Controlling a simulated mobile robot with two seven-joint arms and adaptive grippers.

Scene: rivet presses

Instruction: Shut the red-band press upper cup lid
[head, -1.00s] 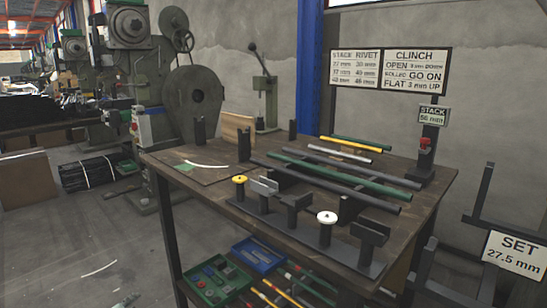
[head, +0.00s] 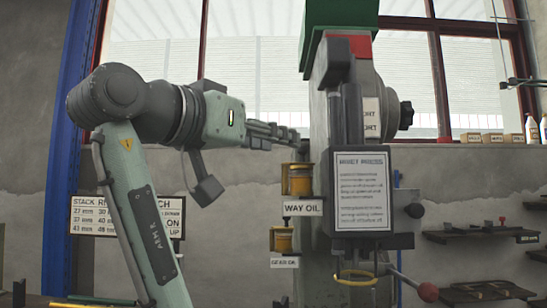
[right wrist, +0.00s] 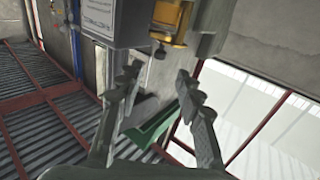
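The red-band press (head: 345,110) stands right of centre in the head view, with a red band (head: 350,45) under its green top. The upper oil cup (head: 299,182), amber with a dark top, sits above the WAY OIL label on its left side. Whether its lid is open is unclear, as the area is small and partly behind my fingers. My right gripper (head: 287,136) is just above and left of this cup. In the right wrist view my right gripper (right wrist: 158,70) has its fingers apart with nothing between them; an amber cup (right wrist: 171,18) lies beyond the tips. My left gripper is out of view.
A lower cup (head: 283,240) hangs below the upper one. A white notice plate (head: 361,190) and a red-knobbed lever (head: 428,291) are on the press's front. Shelves (head: 480,236) stand at right; bottles and boxes line the sill. Open air lies left of the cups.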

